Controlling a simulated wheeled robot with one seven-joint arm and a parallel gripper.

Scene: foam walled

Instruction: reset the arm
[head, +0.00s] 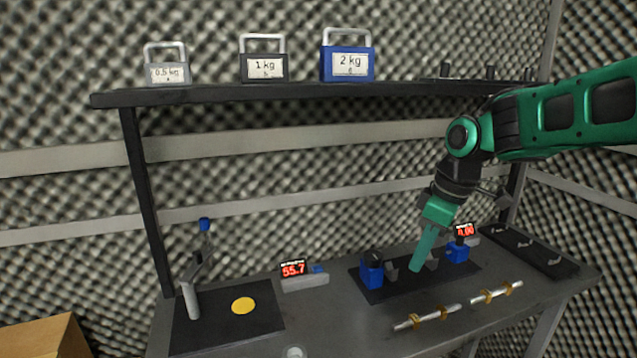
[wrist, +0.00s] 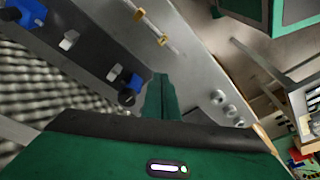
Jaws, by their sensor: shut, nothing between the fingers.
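My green gripper (head: 417,266) reaches down over the black mat (head: 366,290) on the workbench, near the blue blocks. Its fingers are together and hold nothing. In the wrist view the closed fingers (wrist: 159,84) point over the bench top. My green arm comes in from the right, bent at a joint above the bench. Whether the fingertips touch the mat cannot be told.
A shelf (head: 200,96) above the bench holds a 0.5 kg weight (head: 167,70), a 1 kg weight (head: 264,66) and a blue 2 kg weight (head: 347,62). Metal rods (head: 427,317) lie at the front right. A yellow disc (head: 243,305) lies on the left mat.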

